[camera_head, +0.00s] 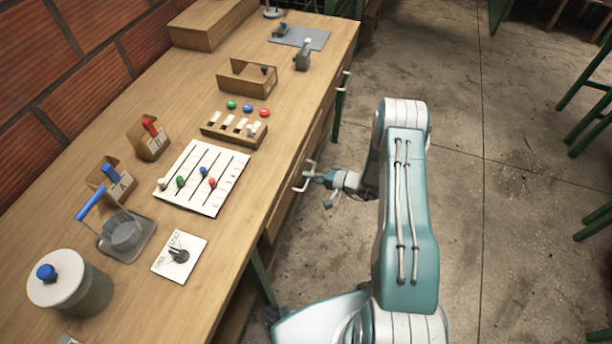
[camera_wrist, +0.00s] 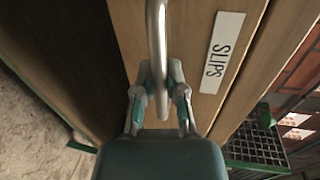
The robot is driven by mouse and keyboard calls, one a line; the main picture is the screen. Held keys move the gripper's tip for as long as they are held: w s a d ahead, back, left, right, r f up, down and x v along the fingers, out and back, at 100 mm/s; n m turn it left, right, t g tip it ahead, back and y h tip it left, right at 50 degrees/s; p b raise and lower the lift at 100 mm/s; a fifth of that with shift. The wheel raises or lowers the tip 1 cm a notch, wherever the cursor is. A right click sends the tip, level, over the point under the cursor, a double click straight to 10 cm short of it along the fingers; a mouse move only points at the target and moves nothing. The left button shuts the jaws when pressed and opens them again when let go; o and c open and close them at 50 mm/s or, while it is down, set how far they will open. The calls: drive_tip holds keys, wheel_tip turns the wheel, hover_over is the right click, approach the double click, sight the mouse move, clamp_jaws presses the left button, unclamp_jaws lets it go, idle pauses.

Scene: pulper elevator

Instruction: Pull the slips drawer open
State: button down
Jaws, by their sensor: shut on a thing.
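The slips drawer shows in the wrist view as a wooden front (camera_wrist: 190,50) with a white label (camera_wrist: 222,52) reading SLIPS. Its metal bar handle (camera_wrist: 157,30) runs down between my fingers. My gripper (camera_wrist: 160,82) is shut on this handle, with one finger on each side. In the head view my gripper (camera_head: 318,180) is at the handle (camera_head: 304,178) on the front side of the wooden bench. The fingertips are small there, and the drawer front is seen steeply from above. I cannot tell from these frames how far the drawer stands out.
The bench top (camera_head: 130,150) holds a slider board (camera_head: 203,178), a lidded pot (camera_head: 68,285), a wooden tray (camera_head: 247,80) and a grey mat (camera_head: 300,38). Another drawer handle (camera_head: 345,82) is further along. Open concrete floor (camera_head: 500,200) lies to the right, with green stool frames at the far right.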

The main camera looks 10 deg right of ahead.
drive_tip(key=f+v, duration=0.3)
drive_tip(key=v, duration=1.3)
drive_tip(key=d+f+v, duration=0.1)
drive_tip(key=f+v, duration=0.2)
drive_tip(key=v, duration=1.4)
drive_tip(key=shift+s+f, duration=0.4)
drive_tip(key=shift+f, duration=0.15)
drive_tip(key=c, duration=0.7)
unclamp_jaws()
drive_tip(key=shift+w, duration=0.1)
drive_tip(key=shift+d+r, duration=0.1)
drive_tip(key=v, duration=1.2)
